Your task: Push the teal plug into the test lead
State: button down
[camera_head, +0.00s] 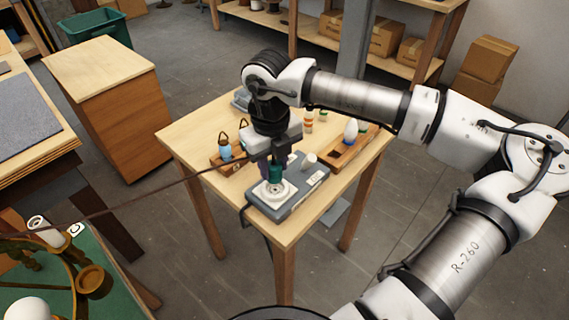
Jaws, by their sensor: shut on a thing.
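My gripper (272,157) points down over the small wooden table and is shut on the teal plug (276,173). The plug is upright, directly above a white round socket-like piece (275,191) on a grey box (313,194). I cannot tell whether the plug touches that piece or is partly in it. I cannot make out the test lead for certain; a dark cable (243,213) leaves the box's left side. The fingers hide part of the plug.
A wooden holder with a blue bulb (225,150) stands left of the gripper. A wooden tray (350,150) with a white-and-blue bulb stands behind right. A brass lamp frame (60,262) is on the green mat at lower left. The table's front left is bare.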

aim_at(274, 176)
jog(key=shift+f+b, duration=0.55)
jog(key=shift+f, duration=0.65)
jog(key=shift+f+b, duration=0.75)
jog(key=shift+b, duration=0.15)
jog(key=shift+f+b, duration=0.15)
jog(key=shift+b, duration=0.7)
jog(key=c, duration=1)
grip_release()
jog(key=shift+o, duration=0.2)
notch_tip(274, 176, up, 14)
jog(key=shift+s+f+b, duration=0.1)
jog(key=shift+b, duration=0.8)
